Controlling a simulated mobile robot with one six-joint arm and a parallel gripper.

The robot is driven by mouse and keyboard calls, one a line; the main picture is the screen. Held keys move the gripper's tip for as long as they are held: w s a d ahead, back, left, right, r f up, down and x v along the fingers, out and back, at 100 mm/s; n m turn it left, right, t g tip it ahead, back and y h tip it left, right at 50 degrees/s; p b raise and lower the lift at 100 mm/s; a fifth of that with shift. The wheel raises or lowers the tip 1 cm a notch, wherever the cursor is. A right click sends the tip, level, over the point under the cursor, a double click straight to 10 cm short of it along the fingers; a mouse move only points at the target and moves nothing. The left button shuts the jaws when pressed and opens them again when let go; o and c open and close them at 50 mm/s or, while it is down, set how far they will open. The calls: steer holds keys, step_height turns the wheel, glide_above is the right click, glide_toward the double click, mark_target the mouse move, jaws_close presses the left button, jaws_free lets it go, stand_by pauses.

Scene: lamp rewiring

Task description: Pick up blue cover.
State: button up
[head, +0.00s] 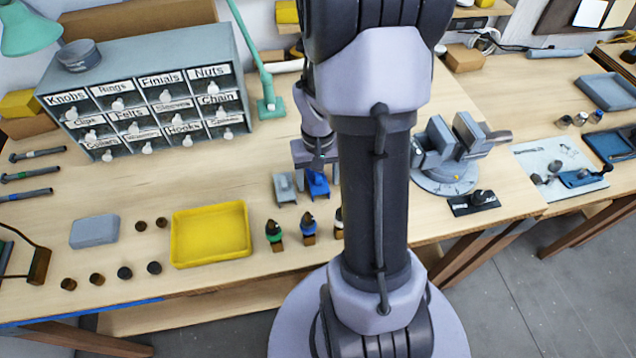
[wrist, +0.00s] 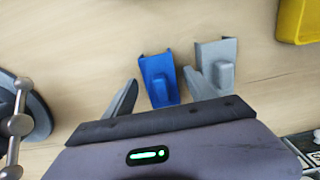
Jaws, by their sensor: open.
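The blue cover (head: 317,186) lies on the wooden workbench, beside a similar grey cover (head: 284,187). In the wrist view the blue cover (wrist: 159,85) lies between the two finger lines, and the grey cover (wrist: 214,60) is just to its right. My gripper (wrist: 160,77) is open and empty, with one finger to each side of the blue cover in the picture. The right finger overlaps the edge of the grey cover. In the head view my gripper (head: 317,164) is right above the blue cover. I cannot tell the exact height gap.
A yellow tray (head: 210,262) lies to the left. Several dark-tipped items with coloured bands, including a green one (head: 273,235), stand at the front. A labelled drawer cabinet (head: 150,70) is at the back left. A vise (head: 447,155) is to the right.

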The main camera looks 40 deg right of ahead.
steer(key=shift+r, duration=0.1)
jaws_close()
